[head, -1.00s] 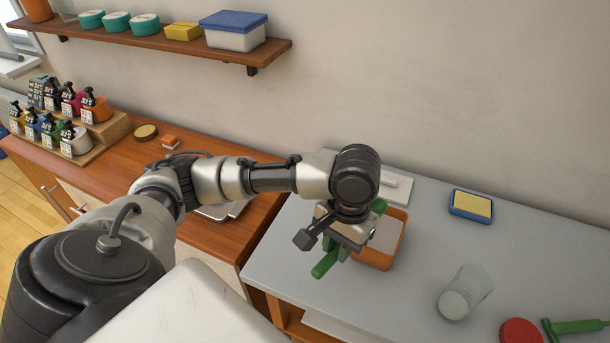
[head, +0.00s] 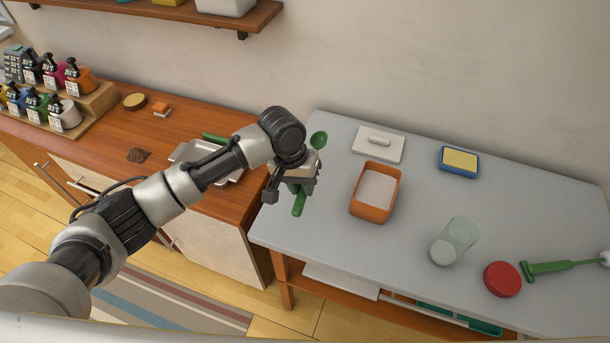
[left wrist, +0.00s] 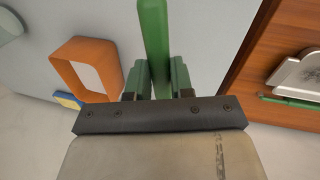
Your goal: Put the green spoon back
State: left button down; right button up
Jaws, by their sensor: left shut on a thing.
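My left gripper (head: 299,184) is shut on the green spoon and holds it near the left edge of the grey table. The spoon's round bowl (head: 318,139) points toward the wall and its handle sticks out below the jaws. In the left wrist view the green spoon (left wrist: 154,40) stands between the two fingers, with the middle hidden by the gripper. A metal tray (head: 228,174) lies on the wooden counter, partly behind my arm, with a green strip (head: 213,138) at its far edge. My right gripper is not in view.
On the grey table are an orange container (head: 394,188), a white lidded block (head: 378,144), a yellow-and-blue sponge box (head: 459,161), a clear glass (head: 456,240), a red lid (head: 502,279) and a green-handled tool (head: 565,266). A gap separates table and counter fronts.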

pick_arm(q)
jog(key=shift+w+d+f, duration=0.1)
jog(key=shift+w+d, duration=0.1)
jog(key=shift+d, duration=0.6)
jog(key=shift+a, duration=0.15)
jog(key=shift+p, duration=0.7)
jog(key=shift+b+x, duration=0.4)
jog(key=shift+x, duration=0.5)
jog(key=shift+a+f+b, duration=0.15)
jog(key=shift+f+b, duration=0.75)
jog(key=shift+f, duration=1.55)
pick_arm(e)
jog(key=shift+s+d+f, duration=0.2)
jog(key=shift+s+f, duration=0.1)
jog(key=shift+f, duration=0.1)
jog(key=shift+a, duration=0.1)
pick_arm(q)
jog(key=c, duration=1.3)
grip_release()
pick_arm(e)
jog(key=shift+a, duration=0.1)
